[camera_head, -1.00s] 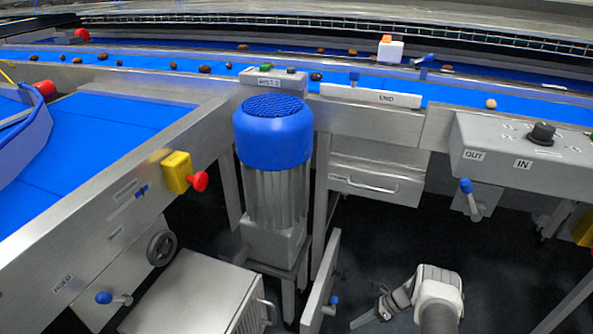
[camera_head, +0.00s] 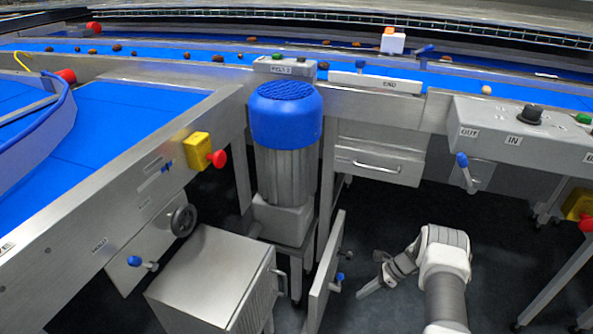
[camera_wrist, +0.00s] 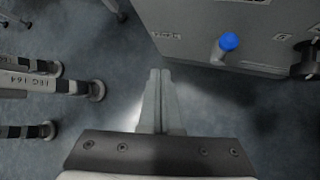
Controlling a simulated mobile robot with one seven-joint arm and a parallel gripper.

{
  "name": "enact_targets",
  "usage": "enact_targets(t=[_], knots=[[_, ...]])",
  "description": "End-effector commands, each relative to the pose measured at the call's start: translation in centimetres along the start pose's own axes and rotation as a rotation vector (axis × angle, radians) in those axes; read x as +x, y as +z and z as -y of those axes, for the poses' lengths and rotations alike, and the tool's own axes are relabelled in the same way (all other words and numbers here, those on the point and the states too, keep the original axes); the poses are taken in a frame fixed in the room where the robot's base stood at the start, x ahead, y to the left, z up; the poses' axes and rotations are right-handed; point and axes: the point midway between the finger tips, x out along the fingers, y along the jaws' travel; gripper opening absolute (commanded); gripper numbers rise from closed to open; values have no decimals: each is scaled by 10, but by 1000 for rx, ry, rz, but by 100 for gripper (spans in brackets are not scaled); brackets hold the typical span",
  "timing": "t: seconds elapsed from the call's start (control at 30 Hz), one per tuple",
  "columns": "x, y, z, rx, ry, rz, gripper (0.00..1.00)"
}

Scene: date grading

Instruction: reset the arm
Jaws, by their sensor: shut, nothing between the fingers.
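My gripper (camera_head: 364,292) hangs low over the dark floor in the head view, at the end of my folded grey and white arm. It is just right of an open metal panel with a blue knob. In the wrist view my gripper (camera_wrist: 160,75) has its two fingers together with nothing between them. The floor is below the fingertips. The fingers touch nothing that I can see.
A motor with a blue cap (camera_head: 286,115) stands left of my arm, with a steel cabinet (camera_head: 215,270) below. The open panel (camera_head: 325,275) is close by. Blue conveyors carry several dates behind. A control box (camera_head: 520,135) is at right. Labelled legs (camera_wrist: 50,87) show in the wrist view.

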Motion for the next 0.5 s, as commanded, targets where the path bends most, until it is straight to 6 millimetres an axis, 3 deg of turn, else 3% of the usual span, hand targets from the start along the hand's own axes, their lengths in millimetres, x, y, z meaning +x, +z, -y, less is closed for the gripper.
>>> enact_targets(t=[0.03,0.23,0.5], knots=[[-19,16,4,-44,-11,-19,0],[-84,71,6,-219,-33,-96,0],[-163,146,-16,-457,-56,-204,0]])
